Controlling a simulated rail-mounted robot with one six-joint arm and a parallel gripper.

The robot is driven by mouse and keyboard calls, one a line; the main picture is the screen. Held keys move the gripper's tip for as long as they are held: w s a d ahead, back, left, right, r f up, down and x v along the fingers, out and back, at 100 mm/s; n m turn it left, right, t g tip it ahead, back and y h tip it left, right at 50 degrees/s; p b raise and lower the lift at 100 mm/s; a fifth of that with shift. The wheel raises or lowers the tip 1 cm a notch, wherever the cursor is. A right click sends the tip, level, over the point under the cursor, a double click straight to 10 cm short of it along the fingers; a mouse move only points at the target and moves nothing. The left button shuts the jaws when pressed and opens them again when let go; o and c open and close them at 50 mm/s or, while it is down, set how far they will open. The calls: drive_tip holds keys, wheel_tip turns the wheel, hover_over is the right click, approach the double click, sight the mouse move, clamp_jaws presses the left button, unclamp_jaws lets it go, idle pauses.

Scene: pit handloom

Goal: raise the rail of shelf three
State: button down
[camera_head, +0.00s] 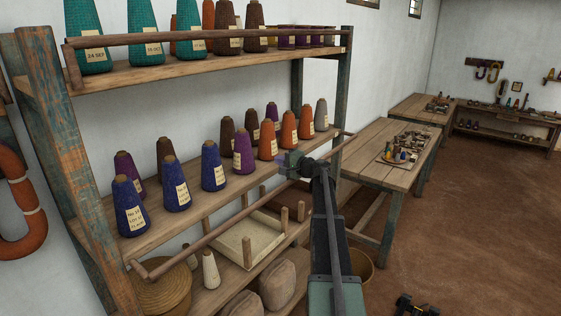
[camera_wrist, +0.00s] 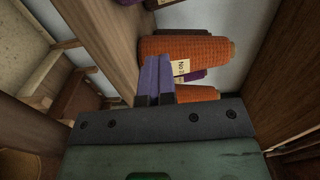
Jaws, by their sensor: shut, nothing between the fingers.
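The shelf rack holds boards at several heights; which one is shelf three is not marked. The middle shelf (camera_head: 150,232) carries blue, purple, brown, orange and grey yarn cones. Its round wooden rail (camera_head: 225,226) sits low, in front of and about level with or below the board edge. The top shelf's rail (camera_head: 200,38) stands higher, across its cones. My gripper (camera_head: 287,166) is near the right part of the middle rail, fingers shut and empty; I cannot tell if it touches the rail. In the wrist view the shut fingers (camera_wrist: 154,78) point toward an orange cone (camera_wrist: 190,47).
Below are a basket (camera_head: 165,290), a pale tray (camera_head: 245,235) and grey-brown bundles (camera_head: 278,285). The rack's front post (camera_head: 68,150) stands at left. A wooden table (camera_head: 380,155) with small items is close on the right. The brown floor (camera_head: 480,220) beyond is mostly open.

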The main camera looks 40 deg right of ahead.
drive_tip(key=c, duration=1.8)
unclamp_jaws()
drive_tip(key=o, duration=0.9)
drive_tip(key=shift+c, duration=0.2)
drive_tip(key=shift+s, duration=0.1)
drive_tip(key=v, duration=1)
drive_tip(key=shift+s, duration=0.35)
drive_tip(key=shift+d, duration=0.1)
drive_tip(key=shift+c, duration=0.2)
